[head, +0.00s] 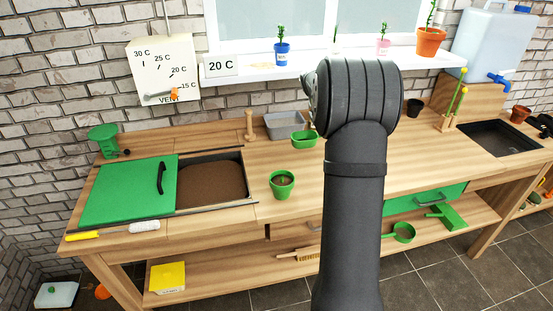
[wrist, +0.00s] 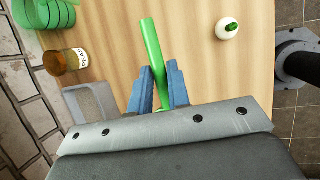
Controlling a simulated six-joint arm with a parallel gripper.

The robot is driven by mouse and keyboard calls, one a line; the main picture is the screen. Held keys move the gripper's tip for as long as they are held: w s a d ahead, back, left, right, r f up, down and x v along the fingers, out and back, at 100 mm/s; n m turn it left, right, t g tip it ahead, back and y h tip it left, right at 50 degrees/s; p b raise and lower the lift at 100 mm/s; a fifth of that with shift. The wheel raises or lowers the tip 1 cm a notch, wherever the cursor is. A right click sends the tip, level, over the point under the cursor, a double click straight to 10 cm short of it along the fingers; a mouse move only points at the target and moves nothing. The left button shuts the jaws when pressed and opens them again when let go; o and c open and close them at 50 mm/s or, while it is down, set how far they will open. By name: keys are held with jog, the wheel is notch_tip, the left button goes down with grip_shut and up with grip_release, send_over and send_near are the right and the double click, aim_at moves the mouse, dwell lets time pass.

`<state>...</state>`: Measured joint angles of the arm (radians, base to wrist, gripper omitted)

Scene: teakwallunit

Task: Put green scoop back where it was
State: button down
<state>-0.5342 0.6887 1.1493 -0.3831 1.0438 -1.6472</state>
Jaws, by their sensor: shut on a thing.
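My gripper (wrist: 160,83) has two blue fingers shut on a long green piece, which I take to be the green scoop (wrist: 151,45). In the wrist view its straight green handle sticks out past the fingertips, over the wooden top. A small green part shows low between the fingers; the rest of the scoop is hidden. In the head view my dark arm hides the gripper and what it holds.
In the head view the wooden bench (head: 225,220) carries a grey tray (head: 283,127), a green tub (head: 303,139), a green pot (head: 282,184) and a soil bin (head: 210,180). A brown labelled jar (wrist: 62,61) and white round object (wrist: 228,28) show in the wrist view.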

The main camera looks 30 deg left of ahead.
jog(key=a+f, duration=0.2)
jog(key=a, duration=0.2)
jog(key=a+f, duration=0.2)
jog(key=a, duration=0.1)
jog(key=a+f, duration=0.2)
jog(key=a, duration=0.2)
jog(key=shift+s+a+f, duration=0.2)
jog(key=shift+a+f, duration=0.15)
jog(key=shift+f, duration=2.1)
jog(key=shift+f, duration=0.15)
jog(key=c, duration=1.4)
grip_release()
jog(key=shift+o, duration=0.2)
jog(key=v, duration=1.2)
